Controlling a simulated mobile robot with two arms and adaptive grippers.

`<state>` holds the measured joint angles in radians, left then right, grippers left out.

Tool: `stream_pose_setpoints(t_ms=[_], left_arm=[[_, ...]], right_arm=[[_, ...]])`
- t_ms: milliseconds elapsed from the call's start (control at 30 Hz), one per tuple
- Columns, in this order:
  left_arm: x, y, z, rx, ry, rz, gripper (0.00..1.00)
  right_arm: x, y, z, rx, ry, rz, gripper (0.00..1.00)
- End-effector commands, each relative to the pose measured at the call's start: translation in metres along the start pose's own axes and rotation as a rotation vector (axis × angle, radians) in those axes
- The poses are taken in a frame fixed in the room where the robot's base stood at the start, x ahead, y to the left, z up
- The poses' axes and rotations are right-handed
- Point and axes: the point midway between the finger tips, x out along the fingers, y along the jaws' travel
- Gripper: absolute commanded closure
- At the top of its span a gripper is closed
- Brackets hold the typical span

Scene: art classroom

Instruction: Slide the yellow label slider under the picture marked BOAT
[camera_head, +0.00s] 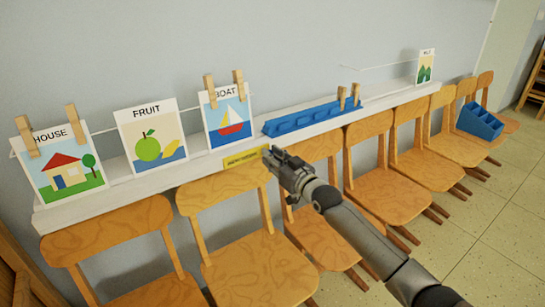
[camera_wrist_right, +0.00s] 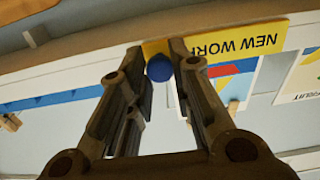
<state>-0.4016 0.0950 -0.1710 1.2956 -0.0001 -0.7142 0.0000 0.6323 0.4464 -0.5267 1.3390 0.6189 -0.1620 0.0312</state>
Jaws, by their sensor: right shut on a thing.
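The yellow label slider (camera_head: 246,158) is on the front edge of the white ledge, its left part below the right half of the BOAT picture (camera_head: 216,132) and its right end past that picture's right edge. In the right wrist view the slider (camera_wrist_right: 215,46) appears upside down, reading NEW WORK, cut by a finger. A blue knob (camera_wrist_right: 159,67) sits at its end. My right gripper (camera_head: 270,154) is at the slider's right end, shut on the knob between its fingertips (camera_wrist_right: 158,62). The BOAT picture (camera_wrist_right: 246,80) also shows there. My left gripper is not in view.
The white ledge (camera_head: 200,172) also carries the HOUSE picture (camera_head: 64,170) and FRUIT picture (camera_head: 148,140) at left. A blue tray with clothespins (camera_head: 300,119) lies right of BOAT. Several wooden chairs (camera_head: 225,190) stand close below the ledge.

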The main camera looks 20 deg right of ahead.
Motion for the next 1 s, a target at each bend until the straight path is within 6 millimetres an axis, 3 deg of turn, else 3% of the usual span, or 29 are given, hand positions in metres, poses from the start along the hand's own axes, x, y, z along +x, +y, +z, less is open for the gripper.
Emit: stream_pose_setpoints(t_ms=[433,467,633,1000], left_arm=[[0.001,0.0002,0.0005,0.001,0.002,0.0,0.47],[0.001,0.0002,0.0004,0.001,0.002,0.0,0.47],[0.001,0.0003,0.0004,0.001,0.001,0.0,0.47],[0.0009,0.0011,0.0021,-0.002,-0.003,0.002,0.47]], right_arm=[[-0.0001,0.0003,0.0004,0.001,0.0,0.0,1.0],[-0.0001,0.0003,0.0004,0.001,0.0,0.001,0.78],[-0.0001,0.0004,0.0001,0.001,0.001,0.001,0.56],[-0.0021,0.0002,0.0001,0.001,0.001,0.0,0.56]])
